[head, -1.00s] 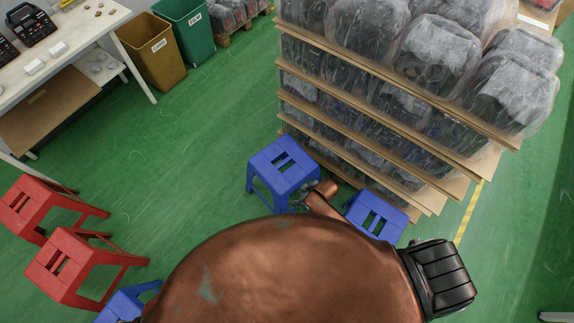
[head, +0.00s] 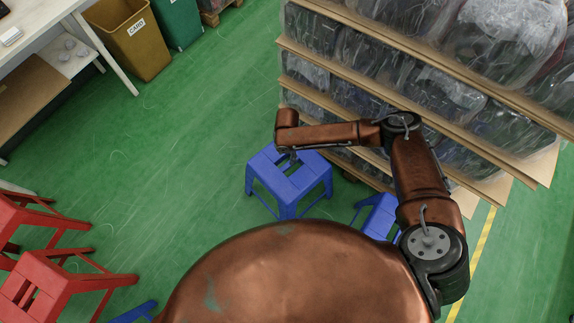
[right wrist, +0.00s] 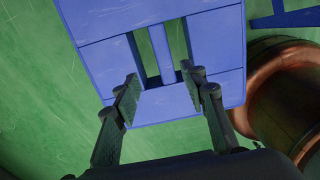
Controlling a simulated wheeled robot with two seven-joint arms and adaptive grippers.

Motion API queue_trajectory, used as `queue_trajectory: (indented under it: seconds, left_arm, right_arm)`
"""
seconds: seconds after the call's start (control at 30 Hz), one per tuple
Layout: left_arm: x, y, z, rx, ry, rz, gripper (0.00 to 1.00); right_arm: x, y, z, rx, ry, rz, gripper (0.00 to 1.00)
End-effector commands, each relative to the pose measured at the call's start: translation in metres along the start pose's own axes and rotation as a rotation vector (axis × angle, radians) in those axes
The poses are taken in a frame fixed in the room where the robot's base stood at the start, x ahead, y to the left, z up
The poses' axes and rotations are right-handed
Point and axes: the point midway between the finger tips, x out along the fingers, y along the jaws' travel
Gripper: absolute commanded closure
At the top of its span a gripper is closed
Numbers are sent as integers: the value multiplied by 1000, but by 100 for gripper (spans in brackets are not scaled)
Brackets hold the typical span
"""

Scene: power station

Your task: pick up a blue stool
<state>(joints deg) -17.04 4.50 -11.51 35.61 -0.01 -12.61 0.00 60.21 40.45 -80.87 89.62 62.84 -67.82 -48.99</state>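A blue stool (head: 287,182) stands upright on the floor in the middle of the head view, with slots and a central bar in its seat. My right gripper (head: 291,156) is over the far part of its seat, largely hidden under my wrist. In the right wrist view, my right gripper (right wrist: 165,80) is open, its two fingers apart on either side of the stool's central bar (right wrist: 162,50). I cannot tell whether the tips enter the slots. A second blue stool (head: 378,215) is partly hidden behind my right arm. My left gripper is not in view.
Stacked shelves with wrapped goods (head: 430,85) stand close behind and right of the stool. Red stools (head: 48,285) and part of another blue stool (head: 135,313) are at lower left. A brown bin (head: 135,42) stands at upper left. Green floor left of the stool is clear.

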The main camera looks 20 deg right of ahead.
Motion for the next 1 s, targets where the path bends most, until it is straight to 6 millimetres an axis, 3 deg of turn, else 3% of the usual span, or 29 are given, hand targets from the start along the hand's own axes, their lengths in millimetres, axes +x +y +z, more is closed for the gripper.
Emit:
queue_trajectory:
  seconds: [0.27,0.4,0.6,1.0]
  left_arm:
    - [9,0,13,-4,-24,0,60]
    - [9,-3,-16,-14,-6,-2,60]
    - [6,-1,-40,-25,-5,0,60]
    - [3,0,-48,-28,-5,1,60]
  right_arm:
    - [29,-5,5,9,0,-2,61]
    - [46,-7,6,9,1,-3,61]
    - [68,-7,7,8,0,-2,61]
    - [72,-6,6,6,0,1,62]
